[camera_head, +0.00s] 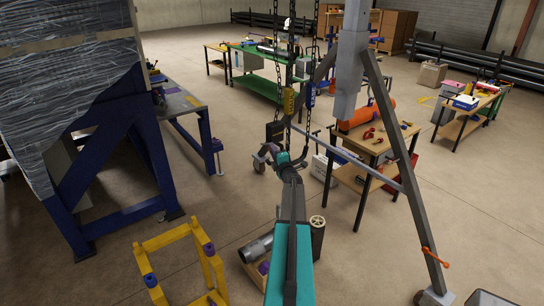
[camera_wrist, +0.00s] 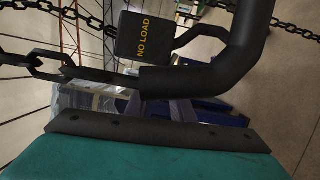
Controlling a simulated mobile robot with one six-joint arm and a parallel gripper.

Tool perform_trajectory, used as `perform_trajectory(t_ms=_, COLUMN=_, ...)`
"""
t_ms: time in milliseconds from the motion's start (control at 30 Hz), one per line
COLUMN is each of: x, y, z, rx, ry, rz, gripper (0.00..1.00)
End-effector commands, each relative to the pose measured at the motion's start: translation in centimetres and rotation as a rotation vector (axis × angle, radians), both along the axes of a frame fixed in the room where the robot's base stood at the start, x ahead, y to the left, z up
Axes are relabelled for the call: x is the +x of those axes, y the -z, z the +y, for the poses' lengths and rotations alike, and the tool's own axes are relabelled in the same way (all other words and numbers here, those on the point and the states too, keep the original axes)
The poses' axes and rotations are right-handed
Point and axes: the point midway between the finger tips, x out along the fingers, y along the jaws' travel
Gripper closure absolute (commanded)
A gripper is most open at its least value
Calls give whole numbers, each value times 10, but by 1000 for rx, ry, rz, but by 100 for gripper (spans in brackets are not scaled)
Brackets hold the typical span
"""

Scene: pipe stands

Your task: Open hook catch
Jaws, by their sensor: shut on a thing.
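My gripper (camera_head: 284,158) reaches forward and up to the low end of a hanging chain (camera_head: 282,60). In the wrist view one dark jaw pad (camera_wrist: 160,130) on a teal jaw fills the bottom; the other jaw is out of view. A thick black bent hook (camera_wrist: 215,75) lies just above that pad, and the gripper is shut on it. A thin dark bar (camera_wrist: 85,73) joins the hook's left end to a chain link (camera_wrist: 20,55). A black "NO LOAD" tag (camera_wrist: 145,35) is above the hook. I cannot tell the catch apart or its state.
A grey A-frame leg (camera_head: 400,160) and its crossbar (camera_head: 345,158) stand close on the right. A wooden table (camera_head: 375,145) with an orange cylinder is behind. A yellow stand (camera_head: 150,245) and a blue steel frame (camera_head: 100,185) are left.

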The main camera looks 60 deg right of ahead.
Motion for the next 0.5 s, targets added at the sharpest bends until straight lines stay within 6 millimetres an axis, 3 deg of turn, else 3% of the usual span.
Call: perform_trajectory(t_ms=500, x=-3, y=-9, z=-6, rx=165, ry=6, rz=-53, gripper=91)
